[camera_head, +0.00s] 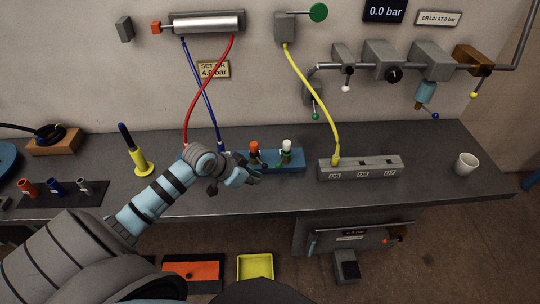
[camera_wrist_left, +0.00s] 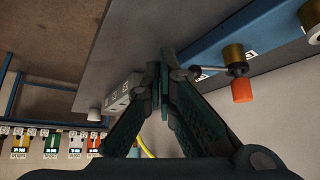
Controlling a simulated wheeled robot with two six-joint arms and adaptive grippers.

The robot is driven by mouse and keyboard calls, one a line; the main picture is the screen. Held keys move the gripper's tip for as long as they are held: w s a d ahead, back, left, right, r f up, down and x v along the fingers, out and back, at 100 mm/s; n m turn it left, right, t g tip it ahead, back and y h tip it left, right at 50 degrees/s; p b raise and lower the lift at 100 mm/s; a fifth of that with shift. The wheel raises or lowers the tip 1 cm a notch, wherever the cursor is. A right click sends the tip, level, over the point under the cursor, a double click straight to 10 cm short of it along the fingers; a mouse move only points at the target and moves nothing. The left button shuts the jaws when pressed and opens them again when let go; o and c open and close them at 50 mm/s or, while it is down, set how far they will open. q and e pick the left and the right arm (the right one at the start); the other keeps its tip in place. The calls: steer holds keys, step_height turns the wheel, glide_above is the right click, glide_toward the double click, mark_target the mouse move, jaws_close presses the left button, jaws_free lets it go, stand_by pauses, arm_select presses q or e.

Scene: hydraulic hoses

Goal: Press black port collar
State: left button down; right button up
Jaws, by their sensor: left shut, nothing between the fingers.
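My left gripper (camera_head: 252,178) is shut and empty, at the front of the blue port block (camera_head: 292,163) on the bench. In the left wrist view its fingertips (camera_wrist_left: 160,62) are together, beside the same blue block (camera_wrist_left: 205,60). An orange-topped fitting (camera_head: 254,147) and a white-topped fitting (camera_head: 286,146) stand up from the block. I cannot pick out a black port collar; the gripper and wrist hide the block's left part. My right gripper is not in view.
A red hose (camera_head: 192,100) and a blue hose (camera_head: 205,100) hang down behind my left wrist. A yellow hose (camera_head: 318,92) runs into the grey labelled manifold (camera_head: 355,170). A white cup (camera_head: 465,163) stands at the right. The bench between manifold and cup is clear.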

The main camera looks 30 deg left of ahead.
mark_target(258, 159)
arm_select(q)
steer(key=w+a+r+t, duration=0.1)
steer(key=w+a+r, duration=0.2)
steer(key=w+r, duration=0.1)
steer(key=shift+a+r+h, duration=0.15)
steer(key=shift+r+h, duration=0.15)
steer(key=shift+r, duration=0.6)
steer(key=x, duration=1)
steer(key=shift+w, duration=0.1)
